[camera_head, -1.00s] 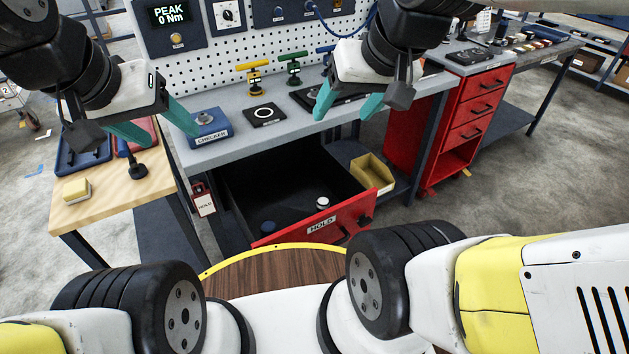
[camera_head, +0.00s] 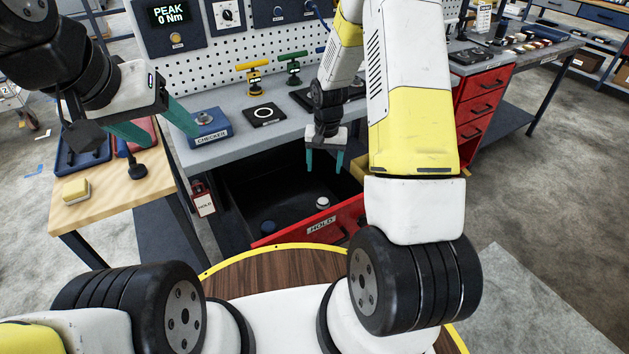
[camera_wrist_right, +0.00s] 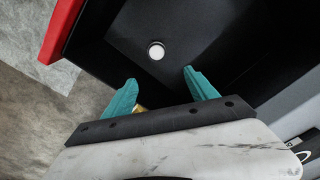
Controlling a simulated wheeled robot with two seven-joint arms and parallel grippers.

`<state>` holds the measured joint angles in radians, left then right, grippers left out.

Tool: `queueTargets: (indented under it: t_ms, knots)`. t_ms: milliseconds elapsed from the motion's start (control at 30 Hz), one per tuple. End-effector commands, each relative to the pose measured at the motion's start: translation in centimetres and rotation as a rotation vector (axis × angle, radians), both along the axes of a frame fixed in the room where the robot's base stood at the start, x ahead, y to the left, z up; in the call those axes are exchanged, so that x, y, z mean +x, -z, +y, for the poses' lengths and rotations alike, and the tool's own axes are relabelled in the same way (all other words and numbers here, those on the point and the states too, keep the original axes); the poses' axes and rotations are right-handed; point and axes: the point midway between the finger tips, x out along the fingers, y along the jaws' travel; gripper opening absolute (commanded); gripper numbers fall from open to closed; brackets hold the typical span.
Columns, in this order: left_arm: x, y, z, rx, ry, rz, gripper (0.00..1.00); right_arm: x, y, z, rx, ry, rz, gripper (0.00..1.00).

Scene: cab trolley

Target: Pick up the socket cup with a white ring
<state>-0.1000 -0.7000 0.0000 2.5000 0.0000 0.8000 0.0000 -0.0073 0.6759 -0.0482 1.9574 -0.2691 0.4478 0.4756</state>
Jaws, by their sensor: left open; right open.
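A small round cup with a white top (camera_head: 322,203) stands in the open drawer with the red front (camera_head: 318,225). In the right wrist view the white round top (camera_wrist_right: 156,51) shows against the dark drawer floor; whether it is a ring or a full disc is too small to tell. My left gripper (camera_head: 174,138) is open and empty by the checker box.
A blue checker box (camera_head: 207,128) and a black plate with a white circle (camera_head: 265,114) are on the grey bench (camera_head: 240,145). A wooden table (camera_head: 110,207) with a yellow block (camera_head: 75,190) is at the left. A red drawer cabinet (camera_head: 482,102) stands at right.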

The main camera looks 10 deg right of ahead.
Motion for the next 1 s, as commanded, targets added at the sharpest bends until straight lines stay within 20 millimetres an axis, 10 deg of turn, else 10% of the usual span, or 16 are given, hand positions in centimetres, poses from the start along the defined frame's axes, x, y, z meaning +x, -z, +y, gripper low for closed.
queueTargets:
  t_ms: [200,1000]
  knots:
    - [0.0,0.0,0.0,0.000,0.000,0.000,0.64,-0.2,7.3,0.0,-0.009,0.026,0.061,0.67]
    - [0.0,0.0,0.0,0.000,0.000,0.000,0.64,-0.3,16.3,0.1,-0.011,0.029,0.070,0.67]
